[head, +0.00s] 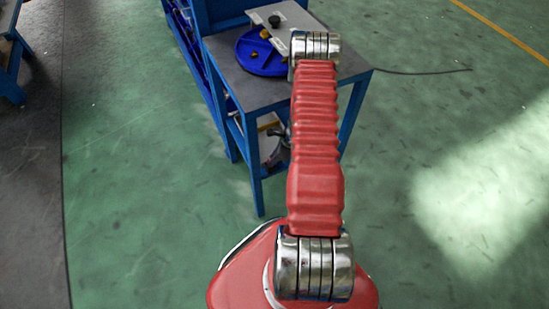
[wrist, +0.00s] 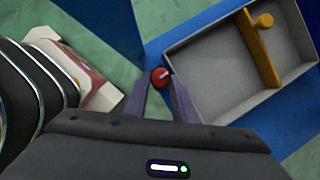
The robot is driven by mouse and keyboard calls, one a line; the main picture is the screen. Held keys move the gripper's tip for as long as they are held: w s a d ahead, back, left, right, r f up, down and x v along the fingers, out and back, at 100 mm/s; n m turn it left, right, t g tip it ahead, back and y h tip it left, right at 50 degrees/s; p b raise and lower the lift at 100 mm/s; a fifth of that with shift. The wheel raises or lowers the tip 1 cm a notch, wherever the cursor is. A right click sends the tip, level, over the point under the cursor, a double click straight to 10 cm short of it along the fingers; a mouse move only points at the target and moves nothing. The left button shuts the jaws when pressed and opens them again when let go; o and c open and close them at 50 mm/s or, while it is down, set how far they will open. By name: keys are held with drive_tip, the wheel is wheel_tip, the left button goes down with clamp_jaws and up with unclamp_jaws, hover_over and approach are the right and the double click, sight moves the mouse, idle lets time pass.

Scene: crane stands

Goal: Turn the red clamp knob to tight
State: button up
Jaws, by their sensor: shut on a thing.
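The red clamp knob (wrist: 160,77) shows in the wrist view as a small round red knob with a pale line on its face. My gripper (wrist: 161,88) is shut on it, with one finger on each side at the tips. The knob's mount below is hidden by my gripper and the fingers. In the head view the gripper and the knob cannot be made out; my red arm stands in front of the table.
A grey tray (wrist: 198,58) with a yellow bar (wrist: 257,48) lies right of the knob. A blue-framed table (head: 235,77) holds a round blue tray (head: 249,67). A white and red box (wrist: 85,85) is at left. Green floor is open around.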

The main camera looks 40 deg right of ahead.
drive_tip(key=shift+s+a+m, duration=0.1)
drive_tip(key=shift+m, duration=0.5)
drive_tip(key=o, duration=1)
drive_tip(key=shift+o, duration=0.2)
drive_tip(key=shift+r, duration=0.1)
drive_tip(key=v, duration=1.1)
drive_tip(key=shift+s+r, duration=0.3)
drive_tip(key=shift+a, duration=0.15)
